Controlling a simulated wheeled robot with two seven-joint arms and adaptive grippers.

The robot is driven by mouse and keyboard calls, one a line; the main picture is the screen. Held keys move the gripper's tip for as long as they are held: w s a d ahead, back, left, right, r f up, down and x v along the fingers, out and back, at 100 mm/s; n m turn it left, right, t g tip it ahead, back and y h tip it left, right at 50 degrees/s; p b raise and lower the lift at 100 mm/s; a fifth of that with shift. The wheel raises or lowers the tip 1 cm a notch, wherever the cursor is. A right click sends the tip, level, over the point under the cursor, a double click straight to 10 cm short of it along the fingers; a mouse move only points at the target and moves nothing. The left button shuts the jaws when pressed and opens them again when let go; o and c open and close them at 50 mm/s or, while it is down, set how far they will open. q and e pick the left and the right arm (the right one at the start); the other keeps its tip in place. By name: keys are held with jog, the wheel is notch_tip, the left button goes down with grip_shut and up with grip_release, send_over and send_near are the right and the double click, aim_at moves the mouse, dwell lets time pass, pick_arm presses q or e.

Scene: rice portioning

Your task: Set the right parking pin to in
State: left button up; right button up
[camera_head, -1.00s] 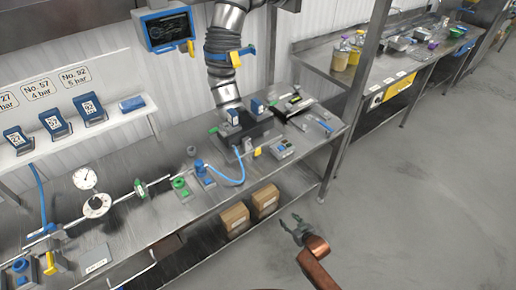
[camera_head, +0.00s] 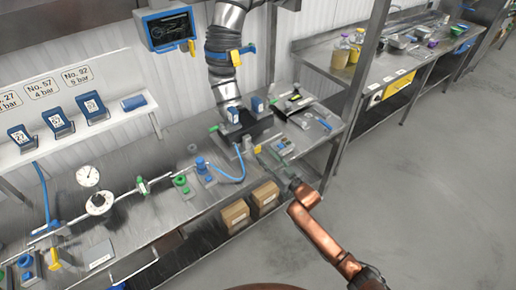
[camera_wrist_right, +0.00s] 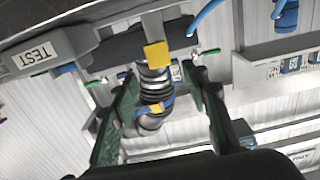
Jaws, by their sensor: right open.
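My right gripper (camera_head: 274,154) is open, its fingers over the front right of the bench, close to the dark fixture (camera_head: 246,132). In the right wrist view my open gripper (camera_wrist_right: 160,74) has nothing clearly held between its green fingers. A yellow tag (camera_wrist_right: 157,55) and a ribbed hose (camera_wrist_right: 155,90) show beyond them. A green-tipped pin (camera_wrist_right: 66,69) is left of the fingers, apart from them. Another green-tipped pin (camera_wrist_right: 208,52) is on the right. In the head view, one green tip (camera_head: 213,129) shows at the fixture's left. How far the pins are in is unclear. My left gripper is out of view.
A grey box marked TEST (camera_wrist_right: 42,52) is close to the gripper's left finger in the wrist view. A blue hose (camera_head: 232,179) and blue fitting (camera_head: 201,165) stand left of my gripper. Cardboard boxes (camera_head: 235,214) sit below. The floor (camera_head: 420,190) at right is clear.

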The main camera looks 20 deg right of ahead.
aim_at(258, 148)
jog(key=x, duration=0.7)
jog(key=shift+f+b, duration=0.1)
jog(key=shift+b, duration=0.25)
grip_shut()
dwell(0.3)
